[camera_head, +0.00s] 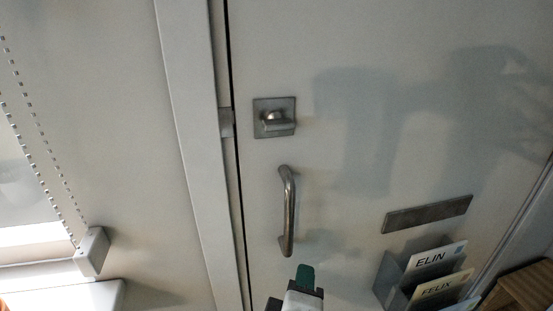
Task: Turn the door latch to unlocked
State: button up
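The door (340,45) is pale and fills the middle and right of the head view, with a dark gap along its left edge. The door latch (276,118) is a metal thumb-turn on a square plate; its knob lies roughly sideways. A metal pull handle (289,210) stands upright below it. My gripper (304,280) shows at the bottom edge, below the handle and well below the latch, apart from the latch. A green fingertip is visible; the rest is cut off, so I cannot tell its opening.
The door frame (190,130) runs along the left, with a strike plate (226,122) beside the latch. A metal mail slot (427,214) and a rack (392,275) with name cards are at lower right. A bead chain hangs at far left. The door around the latch is clear.

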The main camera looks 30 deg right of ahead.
aim_at(277, 129)
jog(key=a+r+n+t+h+p, duration=0.15)
jog(key=r+p, duration=0.25)
jog(key=r, duration=0.4)
jog(key=s+a+r+t+p, duration=0.1)
jog(key=a+r+p, duration=0.2)
jog(key=r, duration=0.6)
jog(key=a+r+n+t+h+p, duration=0.1)
jog(key=a+r+p, duration=0.25)
jog(key=r, duration=0.45)
jog(key=shift+m+t, duration=0.25)
jog(key=x, duration=0.3)
jog(key=p+x, duration=0.1)
jog(key=x, duration=0.3)
jog(key=p+x, duration=0.1)
jog(key=x, duration=0.2)
jog(key=shift+d, duration=0.6)
jog(key=shift+r, duration=0.1)
grip_shut()
